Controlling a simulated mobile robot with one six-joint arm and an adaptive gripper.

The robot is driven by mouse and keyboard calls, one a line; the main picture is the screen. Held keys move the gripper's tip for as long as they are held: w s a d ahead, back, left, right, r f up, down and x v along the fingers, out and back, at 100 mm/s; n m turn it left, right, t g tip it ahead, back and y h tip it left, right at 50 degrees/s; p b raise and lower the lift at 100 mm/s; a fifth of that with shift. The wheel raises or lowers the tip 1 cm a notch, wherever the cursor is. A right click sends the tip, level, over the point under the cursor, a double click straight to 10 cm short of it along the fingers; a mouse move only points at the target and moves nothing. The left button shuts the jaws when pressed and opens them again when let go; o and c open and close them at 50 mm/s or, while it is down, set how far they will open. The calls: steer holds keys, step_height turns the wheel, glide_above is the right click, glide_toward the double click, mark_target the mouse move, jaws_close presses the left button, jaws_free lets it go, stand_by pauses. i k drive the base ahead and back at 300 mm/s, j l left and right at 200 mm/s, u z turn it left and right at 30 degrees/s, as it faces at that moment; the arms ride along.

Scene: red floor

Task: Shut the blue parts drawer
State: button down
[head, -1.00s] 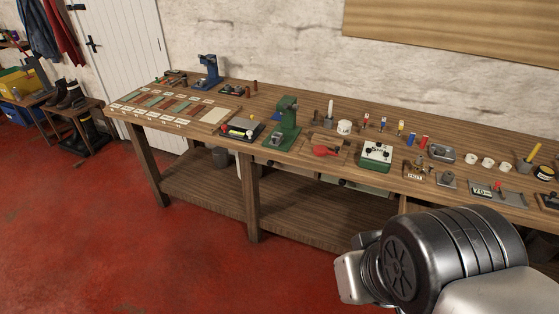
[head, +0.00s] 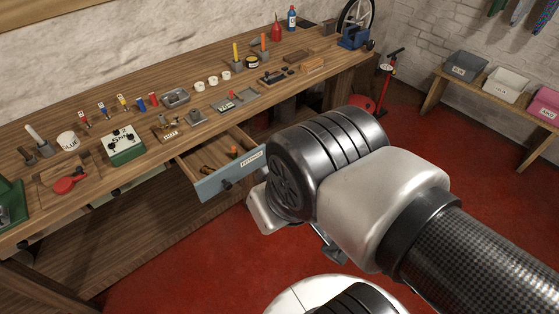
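The blue parts drawer (head: 229,177) stands pulled out from under the front edge of the wooden workbench, left of centre in the head view. Its blue-grey front has a pale label and a dark knob, and small items lie inside it. My arm fills the middle and right of the view, its wrist just right of the drawer front. My gripper is mostly hidden behind the wrist; only small parts show below it, so its opening cannot be told. I cannot tell whether any part of my arm touches the drawer.
The workbench (head: 136,183) carries a green and white box (head: 123,145), a glue pot (head: 68,141) and several small tools. A red stand (head: 383,85) is on the floor past the bench's right end. A side bench (head: 439,92) holds bins. Red floor is clear below the drawer.

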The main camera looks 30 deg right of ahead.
mark_target(215, 153)
steer(key=z, duration=0.2)
steer(key=k+j+z, duration=0.1)
steer(key=j+z, duration=0.15)
steer(key=j, duration=0.2)
steer(key=k+j+z, duration=0.2)
steer(key=j, duration=0.2)
steer(key=j+z, duration=0.25)
steer(key=j, duration=0.2)
steer(key=k, duration=0.05)
